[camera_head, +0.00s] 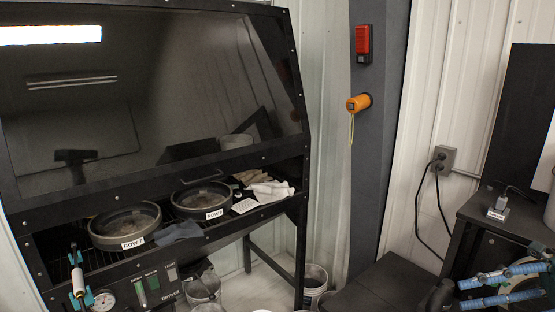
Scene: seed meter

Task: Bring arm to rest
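My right gripper (461,293) is at the lower right, coming in from the right edge. My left gripper is not seen. Two round dark pans, a left pan (101,238) and a right pan (176,202), sit with white ROW labels on the rack of a black cabinet (300,95).
A grey cloth (178,233), a white card (245,206) and pale gloves (271,190) lie near the pans. A slim white tool with teal parts (78,281) is at lower left. Buckets (315,279) stand below. A dark bench (498,218) is beside the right gripper.

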